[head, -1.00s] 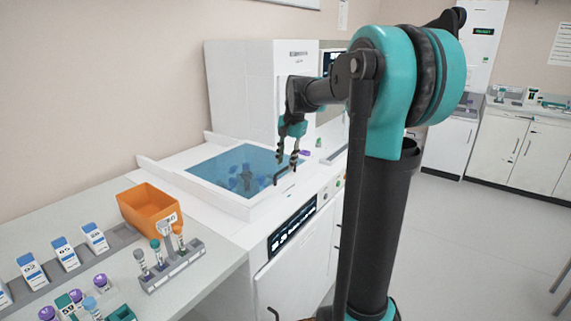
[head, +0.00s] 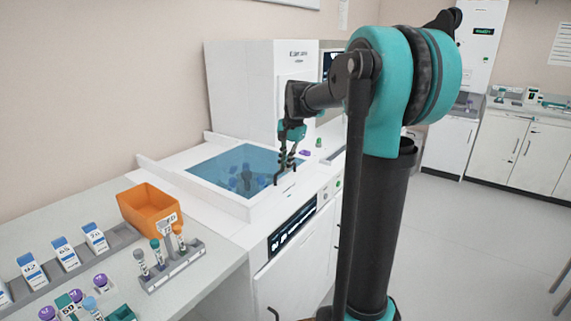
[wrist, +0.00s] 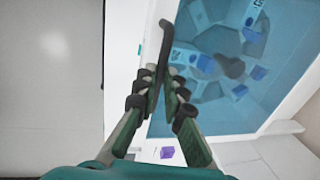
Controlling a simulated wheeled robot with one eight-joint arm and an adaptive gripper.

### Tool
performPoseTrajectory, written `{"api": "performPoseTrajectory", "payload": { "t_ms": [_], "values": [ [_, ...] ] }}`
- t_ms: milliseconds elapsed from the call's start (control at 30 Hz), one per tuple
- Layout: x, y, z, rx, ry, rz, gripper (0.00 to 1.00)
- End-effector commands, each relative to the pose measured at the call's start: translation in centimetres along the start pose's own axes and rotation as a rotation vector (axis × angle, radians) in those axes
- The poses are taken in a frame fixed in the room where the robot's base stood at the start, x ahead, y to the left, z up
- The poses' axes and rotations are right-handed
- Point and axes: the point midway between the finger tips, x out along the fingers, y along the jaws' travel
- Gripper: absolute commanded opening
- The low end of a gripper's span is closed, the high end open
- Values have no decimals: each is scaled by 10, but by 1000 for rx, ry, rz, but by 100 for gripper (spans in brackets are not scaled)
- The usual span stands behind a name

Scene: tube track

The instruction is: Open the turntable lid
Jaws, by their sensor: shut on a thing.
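The turntable lid (head: 215,164) is a blue see-through pane in a white frame on the white machine. It lies flat and closed, with the turntable and several tube holders dimly visible beneath it. It also fills the upper right of the wrist view (wrist: 214,115). A dark bar handle (wrist: 163,42) runs along the lid's edge nearest my arm. My gripper (head: 285,168) is at this handle, and in the wrist view its fingers (wrist: 163,82) are closed around it. The fingers hide part of the handle.
An orange bin (head: 150,210) and a grey rack with several capped tubes (head: 172,265) stand on the left counter. A tall white cabinet (head: 250,90) rises behind the lid. A small purple thing (head: 304,152) lies right of my gripper. The floor at right is open.

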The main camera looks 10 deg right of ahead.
Motion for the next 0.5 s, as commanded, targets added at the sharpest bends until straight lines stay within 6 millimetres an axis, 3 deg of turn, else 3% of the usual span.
{"api": "performPoseTrajectory", "payload": {
  "t_ms": [267, 367, 500],
  "values": [
    [1, -7, 0, -1, 0, 0, 0],
    [4, -19, 0, -2, 0, 0, 0],
    [10, -50, 0, -4, 0, 0, 0]
  ]
}}
